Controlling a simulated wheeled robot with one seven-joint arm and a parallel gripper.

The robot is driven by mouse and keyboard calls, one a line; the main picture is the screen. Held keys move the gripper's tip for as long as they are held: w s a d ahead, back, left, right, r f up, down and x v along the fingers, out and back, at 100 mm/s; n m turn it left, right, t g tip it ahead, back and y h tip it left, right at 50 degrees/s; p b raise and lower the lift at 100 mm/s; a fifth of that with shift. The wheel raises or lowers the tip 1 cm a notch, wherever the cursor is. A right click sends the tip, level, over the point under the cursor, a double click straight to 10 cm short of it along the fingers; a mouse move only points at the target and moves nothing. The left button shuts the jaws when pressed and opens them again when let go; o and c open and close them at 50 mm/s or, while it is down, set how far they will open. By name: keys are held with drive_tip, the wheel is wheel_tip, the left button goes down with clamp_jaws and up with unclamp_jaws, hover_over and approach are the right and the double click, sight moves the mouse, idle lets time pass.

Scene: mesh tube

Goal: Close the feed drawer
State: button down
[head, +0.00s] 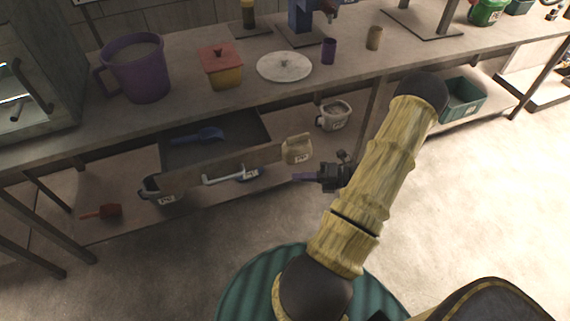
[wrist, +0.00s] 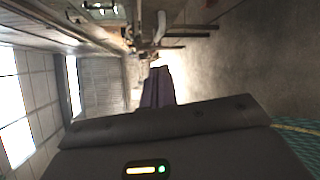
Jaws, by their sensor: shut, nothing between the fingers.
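The feed drawer (head: 262,154) hangs pulled out beneath the bench top in the head view. Its wooden front faces me, with a pale bar handle (head: 224,178) on it. A blue scoop (head: 205,134) lies inside. My gripper (head: 296,177) is to the right of the drawer front, at about handle height in the picture, with its purple fingers pointing left. The fingers are shut and empty, and appear apart from the drawer. In the wrist view the purple fingers (wrist: 157,86) reach forward; whether the drawer shows there is hard to tell.
The bench top (head: 180,105) holds a purple jug (head: 140,72), a red-lidded yellow box (head: 222,68) and a white disc (head: 284,66). White tubs, one a cream tub (head: 297,149) near my gripper, and a red scoop (head: 101,211) sit on the lower shelf. Floor in front is clear.

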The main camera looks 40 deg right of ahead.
drive_tip(key=s+d+f+m+t+h, duration=0.2)
drive_tip(key=d+f+m+t, duration=0.1)
drive_tip(key=d+m+t, duration=0.1)
drive_tip(key=shift+d+f+m+t+h+b, duration=0.2)
drive_tip(key=shift+d+m+t+h+b, duration=0.15)
drive_tip(key=shift+d+m, duration=0.7)
drive_tip(key=shift+w+a, duration=0.1)
drive_tip(key=shift+a, duration=0.15)
approach(273, 154)
drive_tip(key=a, duration=0.4)
drive_tip(key=w, duration=0.2)
drive_tip(key=w+d, duration=0.1)
drive_tip(key=w, duration=0.1)
drive_tip(key=shift+p, duration=0.3)
drive_tip(key=shift+w+d, duration=0.1)
drive_tip(key=shift+w, duration=0.45)
